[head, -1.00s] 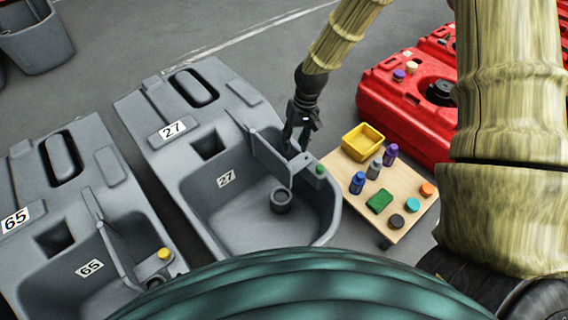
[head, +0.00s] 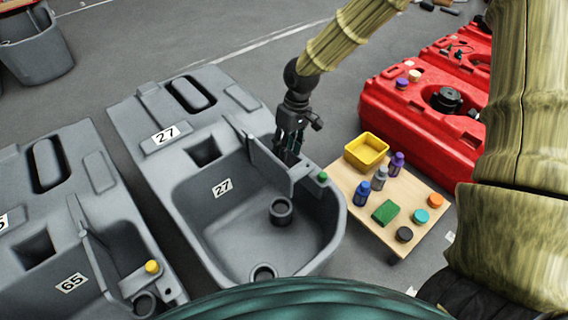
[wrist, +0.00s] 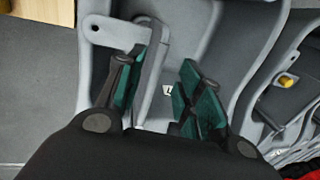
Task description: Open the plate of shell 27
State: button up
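Shell 27 (head: 165,162) is a grey tank with two "27" labels and an open basin, in the middle of the head view. Its plate (head: 264,160) is a thin grey panel standing up at the basin's right side, with a bracket and a green knob (head: 323,177) near its front end. My gripper (head: 288,153) is at the plate's right side, pointing down. In the wrist view, my gripper (wrist: 160,88) has its green-padded fingers apart. The plate's edge (wrist: 150,84) runs between them, close to the left finger; whether they touch is unclear.
Shell 65 (head: 75,215) stands to the left with a yellow knob (head: 151,266). A small wooden table (head: 425,228) with a yellow bin (head: 366,151), bottles and discs is at the right. Red tanks (head: 400,110) stand behind it. A grey bin (head: 38,60) is at the far left.

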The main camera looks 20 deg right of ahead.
aim_at(283, 164)
jog(key=shift+s+a+f+b, duration=0.1)
jog(key=shift+a+f+b, duration=0.15)
jog(key=shift+f, duration=0.65)
jog(key=shift+s+a+f+b, duration=0.1)
jog(key=shift+f+b, duration=0.15)
jog(key=shift+f, duration=0.6)
jog(key=shift+a+f+b, duration=0.2)
jog(key=shift+f+b, duration=0.05)
jog(key=shift+f, duration=0.65)
grip_shut()
